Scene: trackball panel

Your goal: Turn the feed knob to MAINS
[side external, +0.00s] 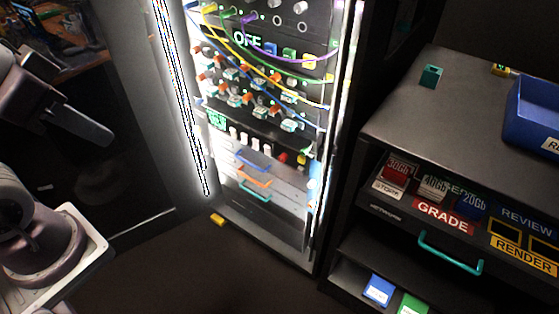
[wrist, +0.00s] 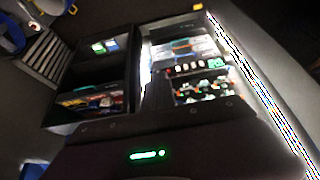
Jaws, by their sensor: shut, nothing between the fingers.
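The lit panel cabinet (side external: 268,130) stands in the middle of the side view, with rows of plugs, cables and small controls. Pale round parts (side external: 301,8) show at the top edge. I cannot tell which part is the feed knob, and no MAINS mark is readable. My gripper (side external: 104,136) is at the left, well apart from the panel, shut and empty. In the wrist view the cabinet (wrist: 188,52) appears upside down beyond my gripper (wrist: 157,94), and its upper controls are hidden.
A dark shelf unit (side external: 420,125) stands right of the cabinet, holding a blue bin (side external: 535,105), a teal block (side external: 431,76) and labelled cartridges (side external: 398,172). A yellow block (side external: 217,220) lies at the cabinet's foot. Blue, yellow and purple cables cross the panel front. Open space lies between my gripper and the cabinet.

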